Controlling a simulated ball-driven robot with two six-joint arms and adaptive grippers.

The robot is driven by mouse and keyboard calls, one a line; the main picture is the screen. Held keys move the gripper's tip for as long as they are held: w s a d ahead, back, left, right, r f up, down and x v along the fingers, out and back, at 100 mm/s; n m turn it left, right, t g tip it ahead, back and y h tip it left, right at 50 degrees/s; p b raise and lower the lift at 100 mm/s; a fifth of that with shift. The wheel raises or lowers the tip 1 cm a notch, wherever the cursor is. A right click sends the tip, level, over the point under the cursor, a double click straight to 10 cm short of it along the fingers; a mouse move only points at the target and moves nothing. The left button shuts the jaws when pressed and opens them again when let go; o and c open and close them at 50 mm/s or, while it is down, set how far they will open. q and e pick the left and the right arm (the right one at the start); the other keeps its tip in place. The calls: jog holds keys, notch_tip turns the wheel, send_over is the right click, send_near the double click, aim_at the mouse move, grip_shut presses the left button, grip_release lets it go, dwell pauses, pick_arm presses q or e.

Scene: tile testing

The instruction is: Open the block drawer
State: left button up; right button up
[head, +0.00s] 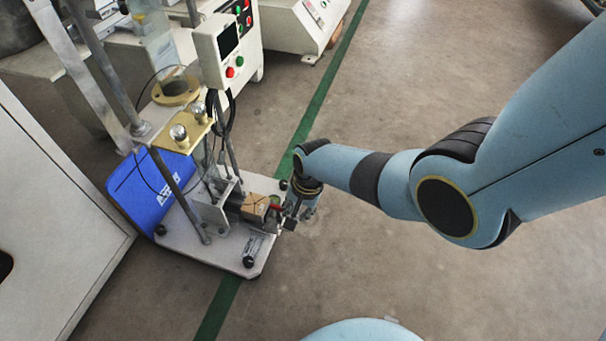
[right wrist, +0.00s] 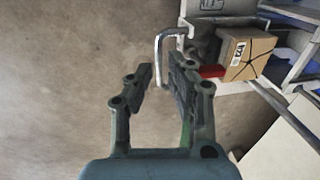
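A tan block (head: 254,207) with dark markings sits at the foot of the test machine; it also shows in the right wrist view (right wrist: 246,53), beside a small red part (right wrist: 211,72). A U-shaped metal handle (right wrist: 158,52) sticks out from the pale metal structure by the block. My right gripper (head: 291,213) is right beside the block's end of the machine. In the right wrist view its fingers (right wrist: 160,76) are open, and the handle's free end appears in the gap between them. I cannot tell whether they touch it. My left gripper is not in view.
The machine's white base plate (head: 190,238) stands on the floor, with upright posts and a control box (head: 216,48) above. A blue panel (head: 152,193) stands at its left. A white cabinet (head: 45,215) fills the left. The floor (head: 330,245) at right is clear.

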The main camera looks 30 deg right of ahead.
notch_tip(320, 180, up, 10)
jog(key=s+d, duration=0.1)
jog(key=shift+s+r, duration=0.25)
jog(key=shift+s+f, duration=0.1)
dwell(0.4)
